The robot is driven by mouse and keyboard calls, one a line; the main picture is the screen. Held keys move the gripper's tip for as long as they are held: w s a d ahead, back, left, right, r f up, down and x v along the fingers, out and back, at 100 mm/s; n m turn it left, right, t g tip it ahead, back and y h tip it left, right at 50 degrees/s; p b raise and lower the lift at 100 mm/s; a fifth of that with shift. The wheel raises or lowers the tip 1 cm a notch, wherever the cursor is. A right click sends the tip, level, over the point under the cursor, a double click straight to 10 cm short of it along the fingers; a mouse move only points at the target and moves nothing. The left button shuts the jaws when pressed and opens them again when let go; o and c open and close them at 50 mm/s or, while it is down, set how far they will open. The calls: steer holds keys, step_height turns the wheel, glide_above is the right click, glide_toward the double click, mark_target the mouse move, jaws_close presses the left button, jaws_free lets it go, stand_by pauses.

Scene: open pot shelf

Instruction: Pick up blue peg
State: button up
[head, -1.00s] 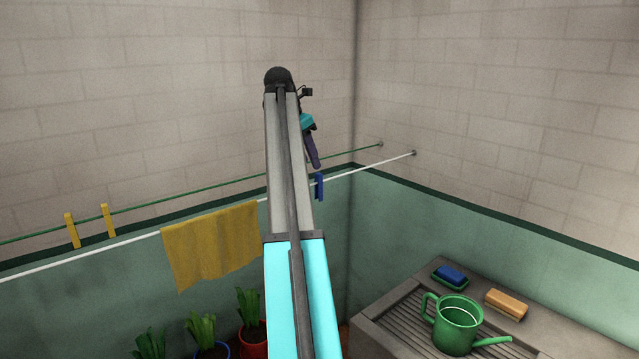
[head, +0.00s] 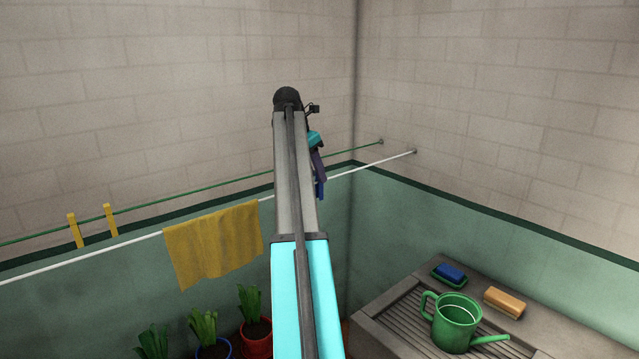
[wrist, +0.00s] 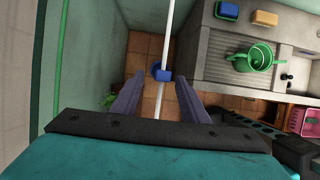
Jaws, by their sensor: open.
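The blue peg (head: 320,189) hangs on the white line (head: 345,176) near the room's corner, partly hidden by my gripper (head: 318,165) in the head view. In the wrist view the blue peg (wrist: 162,75) sits on the white line (wrist: 166,45), which runs lengthwise through the picture. My gripper (wrist: 160,81) is open, its two dark purple fingers spread to either side of the line. The peg appears between the fingertips, at about their level in the picture. I cannot tell how far below the tips it is, and no finger is seen touching it.
A green line (head: 230,183) runs behind, carrying two yellow pegs (head: 75,230). A yellow cloth (head: 215,243) hangs on the white line. Potted plants (head: 250,320) stand below. A grey counter (head: 385,330) at right holds a green watering can (head: 456,322), a blue block (head: 450,272) and an orange block (head: 504,302).

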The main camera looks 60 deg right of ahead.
mark_target(319, 186)
steer(key=shift+s+p+x, duration=0.1)
steer(key=shift+p+x, duration=0.35)
steer(key=shift+x, duration=0.65)
steer(key=shift+s+p+x, duration=0.15)
steer(key=shift+p+x, duration=0.3)
steer(key=shift+x, duration=0.65)
steer(key=shift+c, duration=0.5)
jaws_close()
